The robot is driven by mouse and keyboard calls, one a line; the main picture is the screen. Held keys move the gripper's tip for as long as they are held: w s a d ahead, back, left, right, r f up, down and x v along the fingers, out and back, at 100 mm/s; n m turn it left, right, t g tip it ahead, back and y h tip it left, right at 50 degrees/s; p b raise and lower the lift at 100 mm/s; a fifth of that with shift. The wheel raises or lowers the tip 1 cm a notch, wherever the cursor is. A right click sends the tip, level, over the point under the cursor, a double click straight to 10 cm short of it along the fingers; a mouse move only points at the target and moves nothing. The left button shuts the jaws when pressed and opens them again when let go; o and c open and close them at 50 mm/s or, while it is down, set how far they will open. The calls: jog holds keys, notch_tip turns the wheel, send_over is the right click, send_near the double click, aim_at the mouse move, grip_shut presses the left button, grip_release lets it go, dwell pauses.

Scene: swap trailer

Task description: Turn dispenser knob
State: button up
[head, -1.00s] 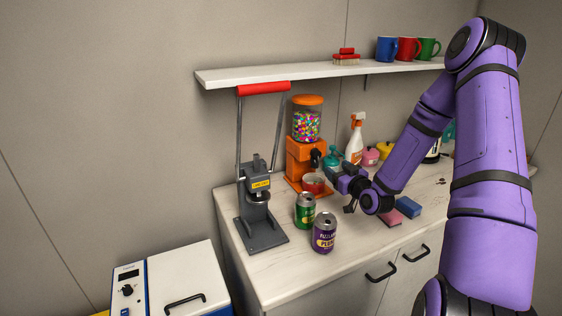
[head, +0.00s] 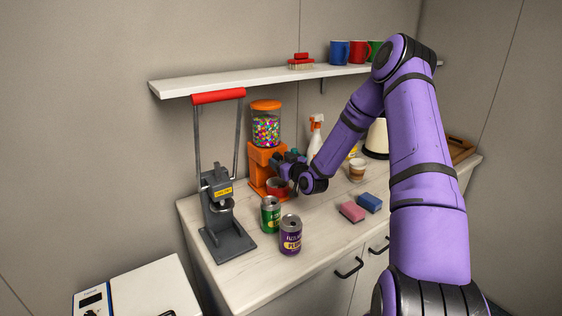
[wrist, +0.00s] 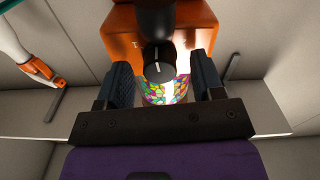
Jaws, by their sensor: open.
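The orange candy dispenser (head: 266,152), with a clear globe of colored candy, stands on the counter against the wall. In the wrist view its orange body (wrist: 120,28) fills the top middle. Its black knob (wrist: 158,70), with a white line on its face, lies between the two fingers of my gripper (wrist: 158,84). The fingers are open, with a gap to the knob on both sides. In the head view my gripper (head: 287,165) is at the front of the dispenser and hides the knob. A reddish bowl (head: 277,186) sits below it on the counter.
A grey can crusher (head: 226,215) with a red handle stands left. Green (head: 270,214) and purple (head: 291,236) cans stand in front. Pink (head: 352,212) and blue (head: 370,202) sponges lie right. A spray bottle (head: 315,138) stands behind my arm. The shelf (head: 220,84) runs above.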

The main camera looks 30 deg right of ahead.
jog(key=c, duration=0.9)
jog(key=shift+m, duration=2.3)
jog(key=o, duration=0.9)
jog(key=s, duration=1)
jog(key=shift+s+d, duration=0.2)
jog(key=shift+s, duration=0.2)
